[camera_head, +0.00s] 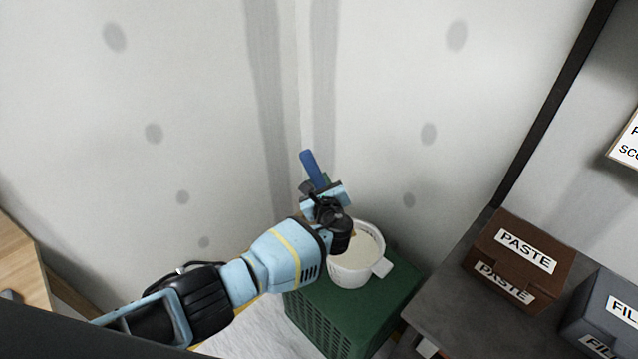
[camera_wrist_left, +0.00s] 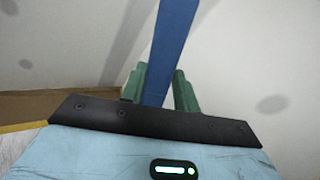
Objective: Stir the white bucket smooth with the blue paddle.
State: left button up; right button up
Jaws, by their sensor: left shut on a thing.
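The white bucket (camera_head: 349,277) stands upright on a green crate, with a pale, even-looking content visible inside its rim. The blue paddle (camera_head: 311,166) is held by my left gripper (camera_head: 325,187), and its blue end sticks up above the fingers. In the left wrist view the blue paddle (camera_wrist_left: 172,45) runs between the two green fingertips (camera_wrist_left: 158,88). My left gripper is shut on it, above and just behind the bucket. The paddle's lower part is hidden behind my wrist, so I cannot tell whether it reaches into the bucket. My right gripper is not in view.
The green crate (camera_head: 335,310) is in the corner between two patched walls. At the right, a grey table (camera_head: 447,307) holds a brown PASTE box (camera_head: 520,259) and a grey FIL-labelled box (camera_head: 604,318). A wooden surface (camera_head: 20,268) is at the left edge.

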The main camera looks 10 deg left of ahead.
aim_at(319, 169)
pick_arm(q)
jog(key=shift+r+p, duration=0.6)
jog(key=shift+r, duration=1.9)
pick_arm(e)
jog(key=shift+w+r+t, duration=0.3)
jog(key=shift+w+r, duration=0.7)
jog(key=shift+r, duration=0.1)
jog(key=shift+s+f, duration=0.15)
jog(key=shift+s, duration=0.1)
